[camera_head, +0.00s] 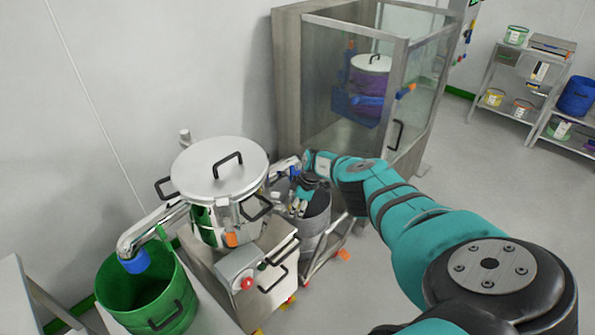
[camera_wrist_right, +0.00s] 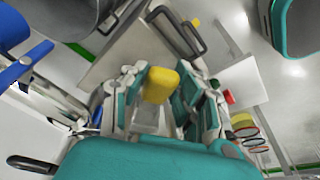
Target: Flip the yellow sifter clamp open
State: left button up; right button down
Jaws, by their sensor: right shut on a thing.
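The yellow sifter clamp (camera_wrist_right: 161,85) shows in the right wrist view as a rounded yellow piece between my two right fingers. My right gripper (camera_wrist_right: 160,103) is shut on it. In the head view my right gripper (camera_head: 303,196) is small and sits just right of the lidded steel vessel (camera_head: 219,172), above a grey bin (camera_head: 316,225). The yellow clamp cannot be made out in the head view, where the gripper and arm cover that spot. My left gripper is in neither view.
A green bin (camera_head: 150,292) stands under a steel pipe (camera_head: 160,224) at the left. A control box with a red button (camera_head: 243,268) is in front of the vessel. A glass-walled booth (camera_head: 335,85) stands behind. Shelves (camera_head: 530,85) are far right; the floor between is clear.

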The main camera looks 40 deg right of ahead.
jog(key=shift+w+a+r, duration=0.15)
jog(key=shift+w+r, duration=0.25)
jog(key=shift+w+a, duration=0.2)
jog(key=shift+a, duration=0.1)
dwell(0.7)
jog(key=c, duration=1.2)
grip_release()
jog(key=shift+o, duration=1)
jog(key=shift+w+a, duration=0.15)
jog(key=shift+a, duration=0.05)
jog(key=shift+s+d+r, duration=0.4)
jog(key=shift+d+r, duration=0.1)
jog(key=shift+r, duration=0.4)
jog(key=a+v, duration=0.1)
jog(key=v, duration=0.9)
jog(key=shift+r, duration=0.15)
